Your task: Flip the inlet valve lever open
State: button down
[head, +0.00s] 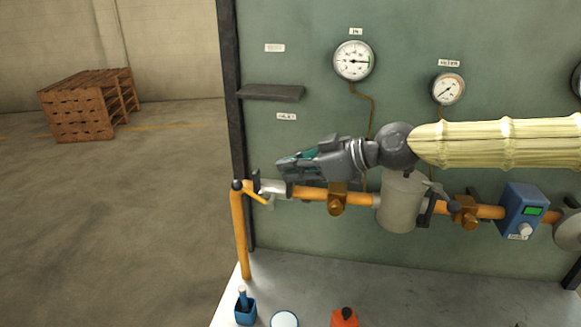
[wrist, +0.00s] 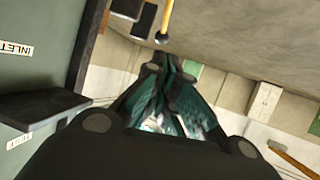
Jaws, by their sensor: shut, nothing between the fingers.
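My gripper (head: 283,164) is shut and empty. It points left, just above the left end of the orange pipe run in the head view. In the wrist view its fingertips (wrist: 153,70) are together.
A dark shelf (head: 271,93) juts from the green panel (head: 310,80) above my gripper. A grey canister (head: 400,202) and blue box (head: 523,210) sit along the pipe to the right.

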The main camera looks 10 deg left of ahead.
aim_at(237, 181)
jog(key=shift+p+x, duration=2.55)
jog(key=shift+x, duration=3.4)
jog(key=shift+d+f, duration=0.1)
jog(key=shift+f, duration=0.05)
